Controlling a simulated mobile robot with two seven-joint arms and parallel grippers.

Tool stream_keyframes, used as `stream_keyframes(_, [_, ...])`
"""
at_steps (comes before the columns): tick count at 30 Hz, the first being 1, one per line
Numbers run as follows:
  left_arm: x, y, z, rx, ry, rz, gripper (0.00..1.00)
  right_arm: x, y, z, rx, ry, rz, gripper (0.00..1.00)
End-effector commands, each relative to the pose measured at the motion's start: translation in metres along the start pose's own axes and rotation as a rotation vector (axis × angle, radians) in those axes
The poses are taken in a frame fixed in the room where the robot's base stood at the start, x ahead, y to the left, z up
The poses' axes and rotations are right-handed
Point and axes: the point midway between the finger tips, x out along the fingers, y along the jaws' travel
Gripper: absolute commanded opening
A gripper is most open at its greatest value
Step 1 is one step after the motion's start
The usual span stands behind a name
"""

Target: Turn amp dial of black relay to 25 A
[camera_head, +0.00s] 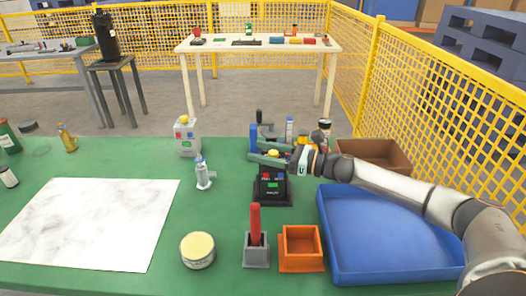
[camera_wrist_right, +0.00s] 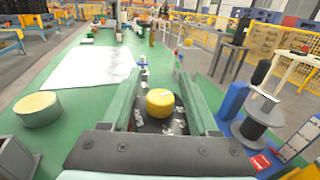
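The black relay (camera_head: 272,193) stands upright on the green table, with a yellow dial (camera_head: 273,153) on top and red and blue parts on its front. My right gripper (camera_head: 258,150) reaches in from the right at the height of the dial. In the right wrist view the yellow dial (camera_wrist_right: 160,102) sits between the two green fingers, with a gap on each side. The right gripper (camera_wrist_right: 161,92) is open. The dial's scale and its setting cannot be read. Part of the relay is hidden by the fingers. My left gripper is not in view.
A grey box with a yellow knob (camera_head: 186,138) stands to the left, with a small silver-white device (camera_head: 203,174) nearer. Behind the relay is a dark spool-like part (camera_wrist_right: 258,122). A blue tray (camera_head: 340,270), brown box (camera_head: 385,151) and orange bin (camera_head: 300,264) lie right and front.

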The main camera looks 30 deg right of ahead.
Motion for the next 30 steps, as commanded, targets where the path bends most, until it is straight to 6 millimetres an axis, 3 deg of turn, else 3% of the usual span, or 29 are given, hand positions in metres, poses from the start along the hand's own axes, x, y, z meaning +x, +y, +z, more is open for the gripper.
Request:
stream_keyframes(2, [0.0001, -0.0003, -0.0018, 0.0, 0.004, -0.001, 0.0, -0.0002, 0.0, 0.0, 0.0, 0.0, 0.0, 0.53])
stream_keyframes(16, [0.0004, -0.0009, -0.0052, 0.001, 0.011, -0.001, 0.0, -0.0004, 0.0, 0.0, 0.0, 0.0, 0.0, 0.0])
stream_keyframes(30, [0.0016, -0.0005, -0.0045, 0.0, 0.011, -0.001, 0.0, -0.0004, 0.0, -0.0005, 0.0, 0.0, -0.023, 0.0])
